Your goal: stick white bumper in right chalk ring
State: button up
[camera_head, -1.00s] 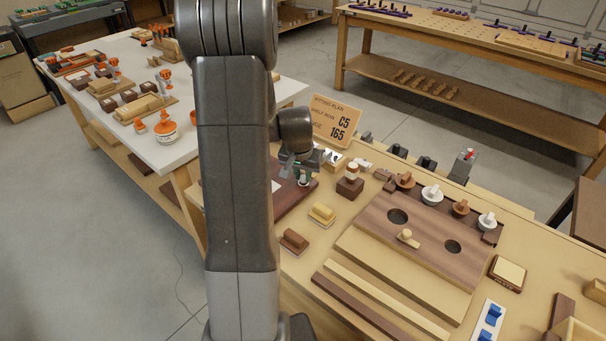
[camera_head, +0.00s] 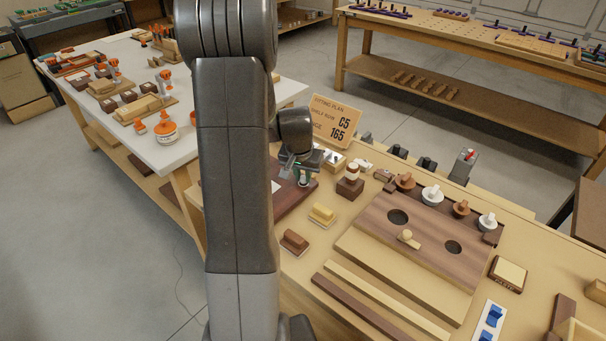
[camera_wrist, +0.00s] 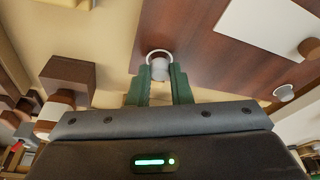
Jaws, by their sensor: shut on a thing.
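My gripper (camera_wrist: 160,88) has green fingers and is shut on the small white bumper (camera_wrist: 160,70), which shows between the fingertips in the wrist view. A white chalk ring (camera_wrist: 149,52) is drawn on the dark brown board (camera_wrist: 205,45). The bumper overlaps the ring's near side in this view; whether it touches the board I cannot tell. In the head view my gripper (camera_head: 303,180) is low over the right end of the dark board (camera_head: 288,202), most of which my arm hides.
A white card (camera_wrist: 270,35) lies on the board. A dark block with a white-and-brown peg (camera_head: 350,182) stands close right of my gripper. The sign (camera_head: 335,122) stands behind. Yellow (camera_head: 322,214) and brown (camera_head: 294,240) handled blocks sit in front.

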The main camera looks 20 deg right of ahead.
jog(key=shift+s+f+b, duration=0.15)
jog(key=shift+f+b, duration=0.4)
dwell(1.9)
jog(key=o, duration=0.9)
jog(key=shift+r, duration=0.1)
jog(key=shift+o, duration=0.6)
jog(key=o, duration=0.3)
jog(key=shift+r, duration=0.15)
jog(key=shift+r+p, duration=2.5)
jog(key=shift+r, duration=1.2)
